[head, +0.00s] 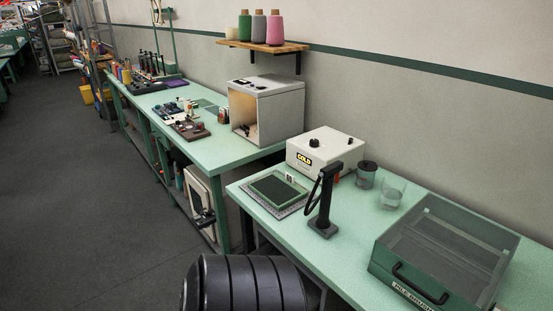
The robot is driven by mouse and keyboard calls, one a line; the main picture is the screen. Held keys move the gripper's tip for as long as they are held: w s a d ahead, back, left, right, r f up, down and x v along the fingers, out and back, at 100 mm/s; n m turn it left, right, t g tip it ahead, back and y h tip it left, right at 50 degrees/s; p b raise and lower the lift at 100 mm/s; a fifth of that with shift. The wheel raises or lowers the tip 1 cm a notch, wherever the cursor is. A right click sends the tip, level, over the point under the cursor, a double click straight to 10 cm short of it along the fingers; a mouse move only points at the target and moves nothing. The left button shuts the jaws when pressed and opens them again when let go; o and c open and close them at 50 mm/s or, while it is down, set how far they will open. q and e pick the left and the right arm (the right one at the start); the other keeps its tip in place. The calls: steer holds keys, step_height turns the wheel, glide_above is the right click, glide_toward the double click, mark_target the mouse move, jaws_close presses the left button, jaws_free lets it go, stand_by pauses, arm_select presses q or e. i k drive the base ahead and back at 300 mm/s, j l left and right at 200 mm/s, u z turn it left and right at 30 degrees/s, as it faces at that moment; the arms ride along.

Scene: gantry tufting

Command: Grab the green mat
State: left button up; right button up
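A dark green rectangular mat (273,188) with a lighter green border lies on a grey speckled plate on the near green table, by its left edge. A small white card or tag stands at its back right corner. A flatter green sheet (208,104) lies on the farther table, left of the beige box; I cannot tell whether it is a mat too. Neither of my grippers is in view.
A black upright tool with a cord (324,205) stands right of the mat. A green clear-topped case (445,252) sits right. The table's middle is clear.

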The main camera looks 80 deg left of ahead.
mark_target(281, 192)
steer(key=k+j, duration=0.1)
steer(key=j, duration=0.3)
steer(key=k+j+z, duration=0.1)
steer(key=j, duration=0.3)
steer(key=k+j, duration=0.15)
steer(key=j, duration=0.25)
steer(key=k+j, duration=0.15)
steer(key=j, duration=0.25)
steer(key=k+j+z, duration=0.1)
steer(key=j, duration=0.3)
steer(key=k+j, duration=0.15)
steer(key=j, duration=0.2)
steer(key=k+j, duration=0.15)
steer(key=j, duration=0.25)
steer(key=z, duration=0.05)
